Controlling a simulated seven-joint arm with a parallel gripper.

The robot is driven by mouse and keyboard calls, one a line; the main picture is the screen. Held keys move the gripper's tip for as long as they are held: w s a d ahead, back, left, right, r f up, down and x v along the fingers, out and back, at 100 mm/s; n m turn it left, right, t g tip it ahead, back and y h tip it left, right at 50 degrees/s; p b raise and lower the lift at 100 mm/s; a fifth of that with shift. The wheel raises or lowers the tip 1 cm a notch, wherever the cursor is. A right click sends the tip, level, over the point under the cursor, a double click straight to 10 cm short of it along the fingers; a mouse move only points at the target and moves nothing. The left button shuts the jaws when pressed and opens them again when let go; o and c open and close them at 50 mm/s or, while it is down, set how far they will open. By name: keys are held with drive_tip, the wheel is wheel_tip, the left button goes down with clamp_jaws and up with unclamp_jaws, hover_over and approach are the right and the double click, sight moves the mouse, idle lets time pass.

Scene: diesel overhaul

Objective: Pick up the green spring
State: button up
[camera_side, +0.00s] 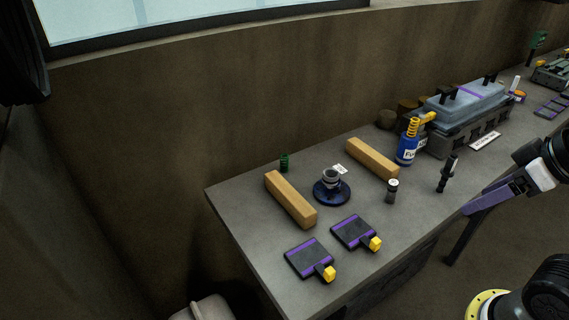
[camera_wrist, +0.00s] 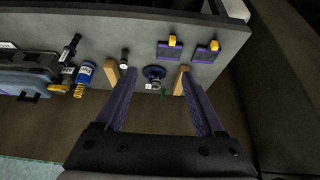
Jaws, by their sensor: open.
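The small green spring (camera_side: 284,162) stands upright near the back edge of the bench, at its left end, just behind a wooden block. In the wrist view the green spring (camera_wrist: 163,92) shows as a small green spot below the blue dish, between my fingers in the picture. My gripper (camera_wrist: 158,73) is open and empty, its two purple fingers apart. In the side view my gripper (camera_side: 466,210) is at the right, beyond the bench's front edge and well away from the spring.
Wooden blocks (camera_side: 290,200) (camera_side: 372,158) flank a blue dish (camera_side: 332,191) holding a metal part. Two purple-black pads (camera_side: 310,258) (camera_side: 354,232) lie in front. A blue bottle (camera_side: 407,150), a small jar (camera_side: 392,191) and a grey engine block (camera_side: 465,115) stand to the right. A wall rises behind.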

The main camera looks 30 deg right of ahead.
drive_tip(key=shift+w, duration=0.1)
drive_tip(key=w+r+t, duration=0.2)
drive_tip(key=w+r, duration=1)
drive_tip(key=w, duration=0.2)
drive_tip(key=g, duration=0.3)
hover_over(285, 156)
drive_tip(key=s, duration=0.2)
wheel_tip(285, 156, down, 30)
drive_tip(key=shift+s+d+f, duration=0.1)
drive_tip(key=shift+d, duration=0.05)
drive_tip(key=shift+x, duration=2.85)
clamp_jaws()
